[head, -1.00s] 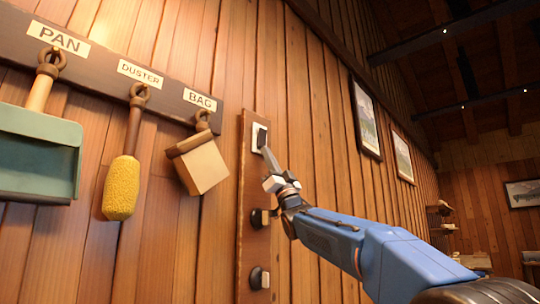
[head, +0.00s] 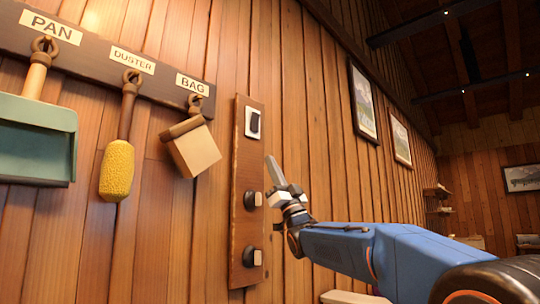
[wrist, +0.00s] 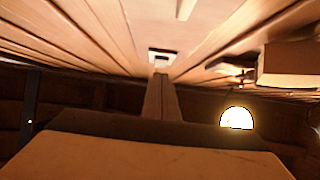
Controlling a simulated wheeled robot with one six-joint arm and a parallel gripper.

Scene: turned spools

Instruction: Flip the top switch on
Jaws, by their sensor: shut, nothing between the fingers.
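The top switch (head: 252,122) is a dark rocker on a white plate, near the top of a brown upright board on the plank wall. I cannot tell for sure which way its rocker is tipped. My gripper (head: 271,160) is shut and empty, its fingers pointing up and left. In the head view its tips are below and right of the switch, apart from it. In the wrist view the closed fingers (wrist: 160,78) point toward the switch plate (wrist: 164,54), just beyond the tips.
Two dark switches with pale caps, a middle one (head: 253,200) and a lower one (head: 252,256), sit below on the board (head: 240,170). A pan (head: 35,140), a yellow duster (head: 117,170) and a bag (head: 190,148) hang at left. Framed pictures hang at right.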

